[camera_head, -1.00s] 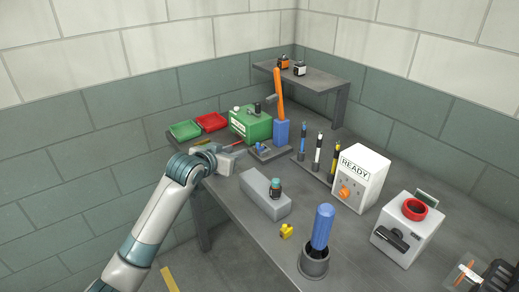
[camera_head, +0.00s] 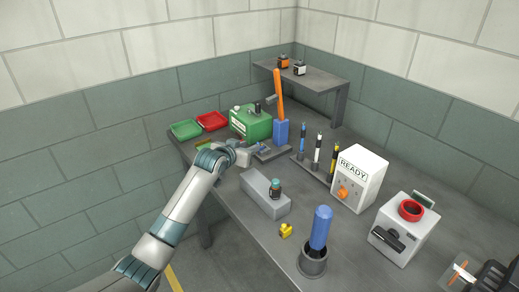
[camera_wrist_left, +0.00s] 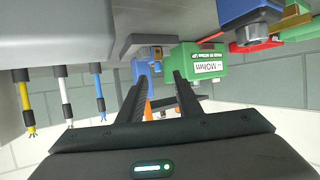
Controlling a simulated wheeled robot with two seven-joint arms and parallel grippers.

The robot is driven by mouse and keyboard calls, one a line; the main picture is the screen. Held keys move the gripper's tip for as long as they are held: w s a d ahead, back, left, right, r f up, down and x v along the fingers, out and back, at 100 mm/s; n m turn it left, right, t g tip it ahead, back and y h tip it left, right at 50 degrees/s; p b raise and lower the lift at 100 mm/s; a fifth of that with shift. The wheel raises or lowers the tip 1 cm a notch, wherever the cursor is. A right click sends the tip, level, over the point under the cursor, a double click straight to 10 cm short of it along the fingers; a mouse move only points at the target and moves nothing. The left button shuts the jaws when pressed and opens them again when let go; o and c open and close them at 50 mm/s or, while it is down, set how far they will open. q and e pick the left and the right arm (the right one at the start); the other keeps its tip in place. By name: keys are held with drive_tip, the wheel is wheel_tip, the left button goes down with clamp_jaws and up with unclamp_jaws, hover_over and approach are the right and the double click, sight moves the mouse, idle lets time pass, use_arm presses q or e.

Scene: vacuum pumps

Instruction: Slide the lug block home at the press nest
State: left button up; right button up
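The press has a blue base (camera_head: 281,135) and an orange lever (camera_head: 277,88); in the left wrist view the blue body (camera_wrist_left: 140,68) shows beyond my fingers. A dark plate (camera_head: 270,154) lies in front of it with a small blue block on it. A small brass-coloured piece (camera_wrist_left: 156,53) shows by the blue body. I cannot tell which part is the lug block. My left gripper (camera_head: 254,153) is at the plate's left side. Its fingers (camera_wrist_left: 160,78) are apart with nothing visibly held. A dark shape at the lower right (camera_head: 495,275) may be my right gripper, cut off.
A green box (camera_head: 250,124) stands behind the gripper, with red (camera_head: 211,121) and green (camera_head: 185,130) trays to its left. A grey block (camera_head: 264,195) stands in front.

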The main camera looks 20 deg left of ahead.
use_arm(q)
drive_tip(key=shift+w+d+f+p, duration=0.15)
drive_tip(key=shift+w+p, duration=0.2)
drive_tip(key=shift+w, duration=0.15)
drive_tip(key=shift+p+x, duration=0.5)
drive_tip(key=shift+x, duration=0.75)
drive_tip(key=shift+w+d+f, duration=0.2)
drive_tip(key=shift+w+f, duration=0.35)
drive_tip(key=shift+w, duration=0.1)
clamp_jaws()
